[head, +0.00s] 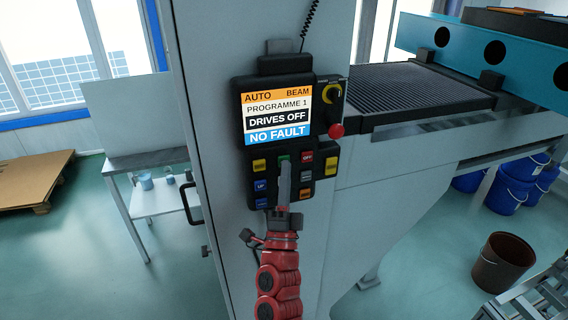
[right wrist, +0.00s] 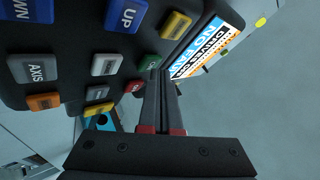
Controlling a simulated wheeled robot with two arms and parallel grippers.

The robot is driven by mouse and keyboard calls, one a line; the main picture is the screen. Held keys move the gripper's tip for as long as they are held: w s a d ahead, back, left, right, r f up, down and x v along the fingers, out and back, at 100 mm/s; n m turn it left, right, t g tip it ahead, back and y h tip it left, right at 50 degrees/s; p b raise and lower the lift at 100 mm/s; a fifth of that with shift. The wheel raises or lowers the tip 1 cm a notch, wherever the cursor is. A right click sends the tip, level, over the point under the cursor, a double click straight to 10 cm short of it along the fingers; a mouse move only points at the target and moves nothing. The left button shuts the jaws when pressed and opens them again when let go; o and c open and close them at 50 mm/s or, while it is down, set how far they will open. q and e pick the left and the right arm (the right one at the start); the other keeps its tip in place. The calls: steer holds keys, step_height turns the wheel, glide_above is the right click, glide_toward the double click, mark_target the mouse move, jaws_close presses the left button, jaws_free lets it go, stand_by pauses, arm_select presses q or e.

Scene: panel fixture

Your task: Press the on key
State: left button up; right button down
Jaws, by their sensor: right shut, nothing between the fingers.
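The control panel (head: 240,118) hangs on the grey machine column. Its screen (head: 277,115) reads AUTO, BEAM, PROGRAMME 1, DRIVES OFF, NO FAULT. The green key (head: 284,157), left of the red OFF key (head: 307,156), looks like the on key; I cannot read its label. My right gripper (head: 285,164) is shut and empty, its fingertips at the lower edge of the green key in the head view. In the right wrist view the fingertips (right wrist: 161,74) are beside the green key (right wrist: 149,62); I cannot tell whether they touch it. My left gripper is not in view.
Blue UP (head: 261,185), yellow (head: 259,165), grey and orange keys surround the fingers. A red emergency-stop knob (head: 336,131) sits on the panel's right side. A black handle (head: 190,204) is on the column's left. A roller conveyor (head: 420,90) is at the right.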

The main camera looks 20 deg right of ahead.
steer(key=shift+w+b, duration=0.4)
stand_by(0.6)
steer(key=shift+s, duration=0.85)
steer(key=s, duration=0.5)
steer(key=shift+d+b, duration=0.1)
steer(key=shift+b, duration=0.25)
stand_by(0.5)
